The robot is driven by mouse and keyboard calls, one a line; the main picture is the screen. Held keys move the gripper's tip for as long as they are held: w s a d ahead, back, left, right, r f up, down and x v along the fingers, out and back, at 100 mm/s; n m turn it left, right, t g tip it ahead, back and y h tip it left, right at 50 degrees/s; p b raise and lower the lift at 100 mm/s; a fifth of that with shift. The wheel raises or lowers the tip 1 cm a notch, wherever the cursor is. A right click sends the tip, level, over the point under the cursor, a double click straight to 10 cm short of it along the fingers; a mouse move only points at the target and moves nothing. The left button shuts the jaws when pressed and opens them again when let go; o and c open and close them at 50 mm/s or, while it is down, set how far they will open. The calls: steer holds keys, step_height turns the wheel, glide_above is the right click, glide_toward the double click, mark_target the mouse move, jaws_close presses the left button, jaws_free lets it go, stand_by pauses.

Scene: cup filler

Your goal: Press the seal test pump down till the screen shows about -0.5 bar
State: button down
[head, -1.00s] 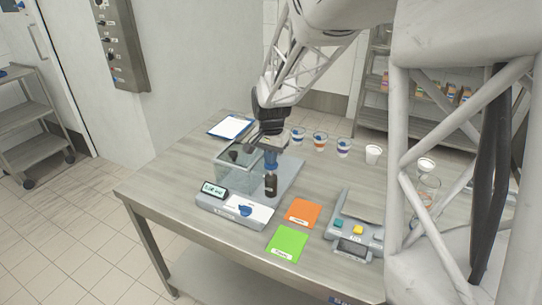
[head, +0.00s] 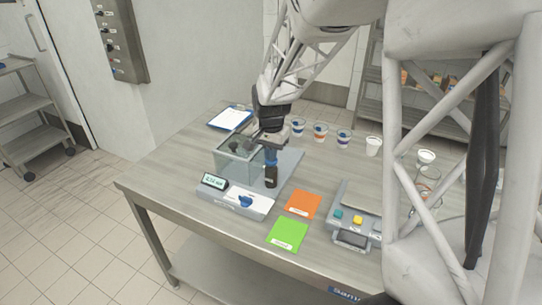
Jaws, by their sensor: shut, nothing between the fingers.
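The seal test unit (head: 288,166) is a grey base on the table with a clear box-shaped chamber (head: 238,168) at its left rear. The pump (head: 271,177) stands upright to the right of the chamber, with a dark body and a blue upper part.
A blue knob (head: 245,201) sits on the unit's white front panel. Orange (head: 303,205) and green (head: 287,235) mats lie to the right, beside a device with coloured buttons (head: 357,221). Several cups line the back, and a clipboard (head: 230,118) lies at the rear left.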

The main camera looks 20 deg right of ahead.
step_height(320, 180, up, 13)
stand_by(0.5)
steer(key=shift+w+f, duration=0.1)
stand_by(1.6)
steer(key=r, duration=0.3)
steer(key=shift+a+r, duration=0.2)
steer(key=shift+a, duration=0.05)
stand_by(0.3)
step_height(320, 180, down, 14)
steer(key=shift+d+f, duration=0.1)
stand_by(1.0)
